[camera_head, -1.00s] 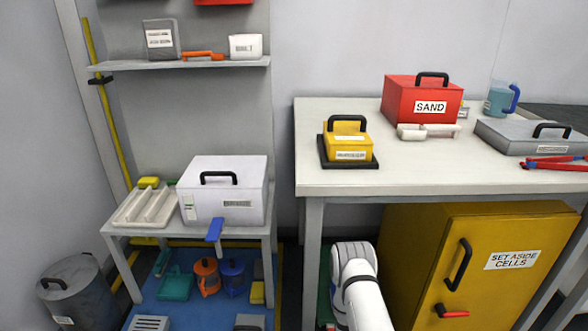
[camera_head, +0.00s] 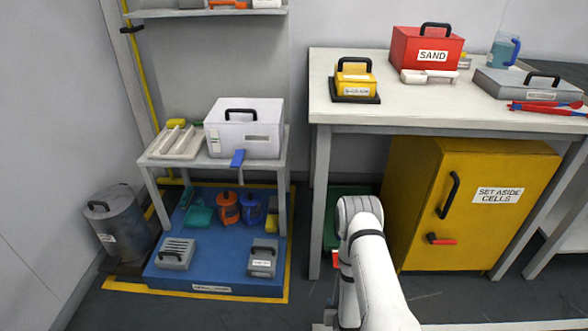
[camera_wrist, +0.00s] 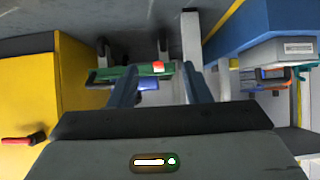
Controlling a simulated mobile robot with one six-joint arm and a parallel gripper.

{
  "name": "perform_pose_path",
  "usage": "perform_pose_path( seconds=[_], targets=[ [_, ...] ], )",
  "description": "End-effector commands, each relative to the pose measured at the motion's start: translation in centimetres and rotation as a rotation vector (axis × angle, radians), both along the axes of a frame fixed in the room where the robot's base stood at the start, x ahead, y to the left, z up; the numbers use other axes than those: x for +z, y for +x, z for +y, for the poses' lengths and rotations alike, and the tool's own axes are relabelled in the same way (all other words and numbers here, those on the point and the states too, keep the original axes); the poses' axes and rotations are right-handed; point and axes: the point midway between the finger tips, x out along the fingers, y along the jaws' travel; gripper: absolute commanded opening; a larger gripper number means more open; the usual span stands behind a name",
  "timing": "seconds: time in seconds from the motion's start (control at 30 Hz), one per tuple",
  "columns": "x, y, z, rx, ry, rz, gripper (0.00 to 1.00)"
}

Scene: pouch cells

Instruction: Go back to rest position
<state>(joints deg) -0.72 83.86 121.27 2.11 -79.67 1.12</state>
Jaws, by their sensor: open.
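My gripper (camera_wrist: 162,82) shows in the wrist view with its two dark fingers apart and nothing held between them. Beyond the fingers are a green object with an orange-red part (camera_wrist: 157,68) and a blue piece (camera_wrist: 148,84), at a distance I cannot tell. The gripper itself is hidden there.
The yellow set-aside cabinet (camera_head: 498,232) stands right of my arm, under the white table (camera_head: 425,118). The blue platform (camera_head: 218,279) with two grey boxes lies to the left. A grey bin (camera_head: 126,225) stands at far left. Floor between platform and arm is clear.

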Motion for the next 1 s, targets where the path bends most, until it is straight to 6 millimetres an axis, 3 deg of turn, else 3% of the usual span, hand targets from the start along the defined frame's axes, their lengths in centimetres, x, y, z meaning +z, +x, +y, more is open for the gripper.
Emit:
perform_pose_path(
  seconds=[0.03, 0.27, 0.47, 0.57, 0.73, 1.0],
  targets=[
    [1.3, 0.5, -0.2, -0.004, 0.001, 0.003, 0.44],
    [5.5, 2.5, -0.9, -0.016, 0.003, 0.037, 0.44],
    [11.0, 4.5, -0.9, -0.015, 0.005, 0.079, 0.44],
    [15.2, 5.8, -0.9, -0.013, 0.008, 0.106, 0.44],
    [24.7, 7.3, -0.7, -0.008, 0.011, 0.175, 0.44],
    [39.8, 6.7, -0.3, 0.002, 0.015, 0.292, 0.44]
  ],
)
